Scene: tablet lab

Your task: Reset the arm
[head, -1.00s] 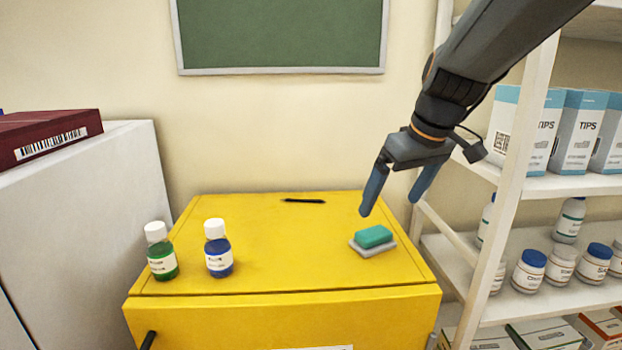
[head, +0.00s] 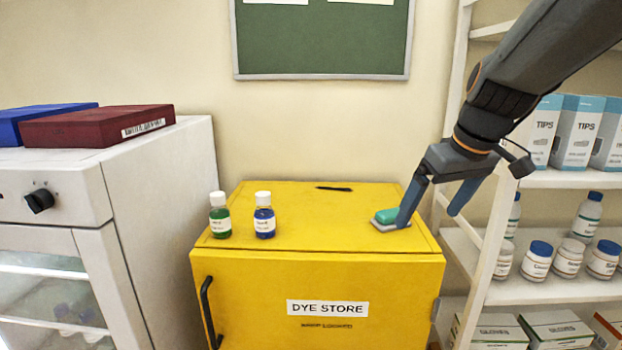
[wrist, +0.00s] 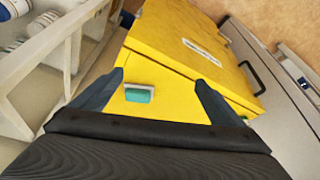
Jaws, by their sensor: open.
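My gripper (head: 428,208) is open and empty, its fingers pointing down at the right side of the yellow dye store cabinet (head: 285,262). In the head view the left finger partly covers a teal block on a grey pad (head: 388,219) on the cabinet top. In the wrist view the teal block (wrist: 139,94) shows between the two fingers (wrist: 160,82), apart from both. My arm reaches in from the upper right.
A green bottle (head: 220,217), a blue bottle (head: 264,217) and a black pen (head: 334,188) are on the cabinet top. White shelves (head: 560,180) with boxes and jars stand close on the right. A white appliance (head: 165,190) bearing red (head: 90,129) and blue boxes stands left.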

